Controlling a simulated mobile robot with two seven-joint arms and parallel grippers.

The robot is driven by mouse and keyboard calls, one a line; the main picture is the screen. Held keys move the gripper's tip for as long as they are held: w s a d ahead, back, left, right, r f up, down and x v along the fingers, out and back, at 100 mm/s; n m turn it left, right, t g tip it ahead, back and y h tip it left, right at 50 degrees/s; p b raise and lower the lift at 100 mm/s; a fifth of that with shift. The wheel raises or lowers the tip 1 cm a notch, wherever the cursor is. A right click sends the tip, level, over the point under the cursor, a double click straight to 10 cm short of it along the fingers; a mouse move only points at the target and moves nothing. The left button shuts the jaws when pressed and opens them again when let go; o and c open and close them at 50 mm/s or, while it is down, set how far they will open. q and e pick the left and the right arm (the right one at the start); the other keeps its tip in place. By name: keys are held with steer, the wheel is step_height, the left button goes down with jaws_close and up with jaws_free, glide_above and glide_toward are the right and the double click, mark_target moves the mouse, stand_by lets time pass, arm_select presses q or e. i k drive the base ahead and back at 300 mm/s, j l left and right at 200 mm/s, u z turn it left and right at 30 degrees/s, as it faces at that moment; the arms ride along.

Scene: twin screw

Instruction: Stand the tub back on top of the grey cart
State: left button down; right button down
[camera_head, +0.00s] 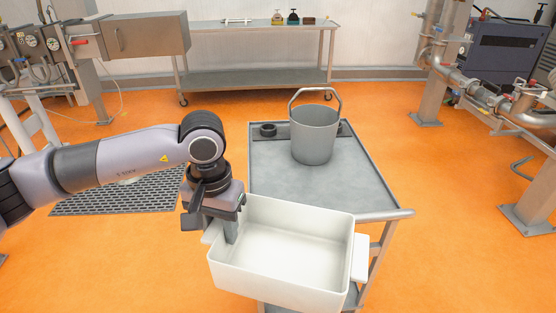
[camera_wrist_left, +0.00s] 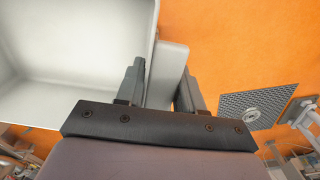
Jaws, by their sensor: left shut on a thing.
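The white rectangular tub (camera_head: 284,262) is at the near edge of the grey cart (camera_head: 285,183). It overlaps the cart's near end in the head view; whether it touches the cart cannot be told. My left gripper (camera_head: 228,232) is shut on the tub's left handle. In the left wrist view my left gripper (camera_wrist_left: 160,88) has its fingers on either side of the handle (camera_wrist_left: 167,75), with the tub's interior (camera_wrist_left: 75,60) at the left. The tub looks empty and roughly level. My right gripper is not in view.
A grey bucket (camera_head: 314,135) with a raised handle stands at the cart's far end, beside a small dark ring (camera_head: 268,129). The middle of the cart top is clear. A steel table (camera_head: 255,77) stands behind; pipes (camera_head: 485,97) are at the right. A floor grate (camera_head: 120,190) lies left.

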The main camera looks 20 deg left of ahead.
mark_target(319, 190)
steer(key=l+u, duration=0.3)
steer(key=i+l+u, duration=0.1)
steer(key=l+u, duration=0.45)
steer(key=l, duration=1.05)
steer(key=k+l+u, duration=0.1)
steer(key=l, duration=0.6)
steer(key=i+l, duration=0.1)
steer(key=i, duration=0.85)
